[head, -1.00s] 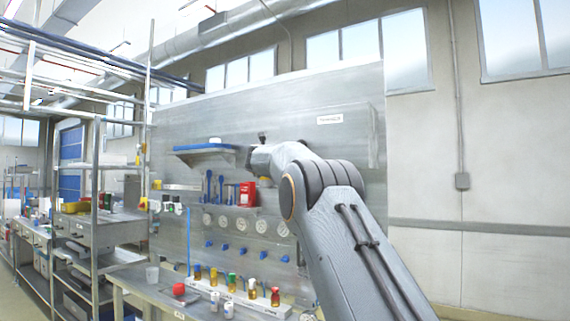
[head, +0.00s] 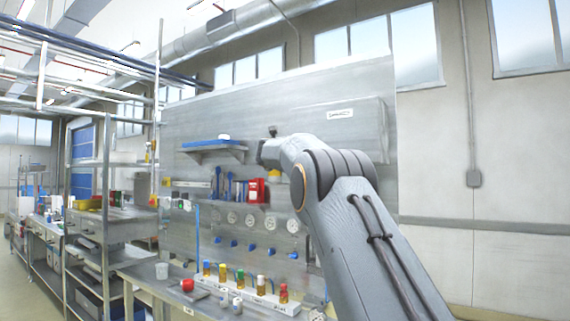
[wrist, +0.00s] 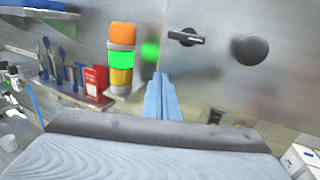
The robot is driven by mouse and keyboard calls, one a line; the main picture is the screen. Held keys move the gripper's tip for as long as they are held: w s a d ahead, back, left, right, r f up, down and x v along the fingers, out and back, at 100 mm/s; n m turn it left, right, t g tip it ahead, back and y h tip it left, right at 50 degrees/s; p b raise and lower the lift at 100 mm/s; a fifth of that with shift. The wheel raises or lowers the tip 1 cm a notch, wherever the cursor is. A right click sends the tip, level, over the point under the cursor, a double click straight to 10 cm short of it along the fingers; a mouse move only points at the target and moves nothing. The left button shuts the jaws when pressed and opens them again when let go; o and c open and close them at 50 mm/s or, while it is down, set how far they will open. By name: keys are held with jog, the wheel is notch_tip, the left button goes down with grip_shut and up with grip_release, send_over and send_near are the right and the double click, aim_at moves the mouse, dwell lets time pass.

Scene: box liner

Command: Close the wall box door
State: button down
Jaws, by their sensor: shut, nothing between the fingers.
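The grey wall box (head: 350,125) with a white label sits high on the right of the steel panel in the head view; my arm covers its lower part. I cannot tell from there how far its door stands open. In the wrist view, a grey metal face (wrist: 225,85) carries a black lever handle (wrist: 186,37) and a round black knob (wrist: 250,50). I cannot tell for sure whether this face is the door. My gripper (wrist: 160,80) is shut and empty, its pale blue fingers together below the lever, with no clear contact. The arm hides the fingers in the head view.
A signal light (wrist: 121,60) with orange, green and yellow parts stands left of my fingers. A red box (head: 257,190) and blue tools rest on a shelf. A small shelf (head: 213,147) juts out above. A bench (head: 165,290) with bottles runs below.

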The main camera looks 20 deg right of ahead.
jog(key=s+a+b, duration=0.6)
jog(key=s+a, duration=0.2)
jog(key=a, duration=0.3)
jog(key=s+a+f+n+g+y, duration=0.1)
jog(key=s+a+f+n+y, duration=0.25)
jog(key=f+n, duration=0.7)
jog(key=s+a+f+n+g+y, duration=0.1)
jog(key=s+a+f+n+y, duration=0.2)
jog(key=s+f+n, duration=0.75)
jog(key=w+a+f+n+g+y, duration=0.1)
jog(key=a+f+n+g+y, duration=0.2)
jog(key=f+n, duration=0.8)
jog(key=s+f+n+g+y, duration=0.1)
jog(key=s+f+n+g, duration=0.3)
jog(key=s+f, duration=1.45)
jog(key=s+d+f+n+g, duration=0.2)
jog(key=s+f, duration=0.3)
jog(key=s, duration=0.5)
jog(key=s+d+f+n+g, duration=0.2)
jog(key=s+f+n+g, duration=0.1)
jog(key=s, duration=0.7)
notch_tip(320, 180, down, 3)
jog(key=shift+r+n+g+h, duration=0.15)
jog(key=shift+n+g+h, duration=0.25)
jog(key=shift+n, duration=0.4)
